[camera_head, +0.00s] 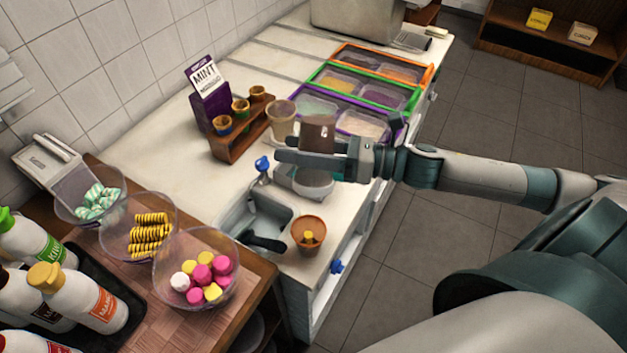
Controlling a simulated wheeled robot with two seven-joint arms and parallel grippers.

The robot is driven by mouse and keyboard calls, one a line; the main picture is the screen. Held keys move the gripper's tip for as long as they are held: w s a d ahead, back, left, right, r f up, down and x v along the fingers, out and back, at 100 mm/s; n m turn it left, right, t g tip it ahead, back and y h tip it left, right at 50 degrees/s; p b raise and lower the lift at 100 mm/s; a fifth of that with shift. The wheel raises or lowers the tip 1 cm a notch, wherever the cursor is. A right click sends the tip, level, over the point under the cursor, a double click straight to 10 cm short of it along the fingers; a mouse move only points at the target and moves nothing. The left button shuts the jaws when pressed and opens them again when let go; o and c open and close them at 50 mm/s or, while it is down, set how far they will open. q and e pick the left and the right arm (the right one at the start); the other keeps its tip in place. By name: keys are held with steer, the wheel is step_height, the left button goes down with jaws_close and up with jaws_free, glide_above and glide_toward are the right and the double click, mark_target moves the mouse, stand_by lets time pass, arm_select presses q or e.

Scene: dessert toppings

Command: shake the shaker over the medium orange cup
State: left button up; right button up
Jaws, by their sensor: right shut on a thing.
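My right gripper (312,161) reaches in from the right above the counter. It is shut on a brown, cup-shaped shaker (318,132), which stands roughly upright, its lower part hidden by the fingers. An orange cup (309,232) with something yellow inside stands upright near the counter's front edge. It is nearer the viewer than the gripper and below it in the picture. The shaker is not over this cup in the view. My left gripper is not in view.
A whitish round thing (312,186) is partly hidden below the gripper. A sink (240,222) lies left of the cup. A wooden rack (226,146) with small cups, a clear cup (283,118) and framed topping bins (404,99) stand behind. Bowls of sweets (168,292) and bottles fill the lower left.

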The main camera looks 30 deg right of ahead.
step_height(320, 180, down, 8)
steer(key=b, duration=0.6)
steer(key=shift+r, duration=0.1)
stand_by(1.3)
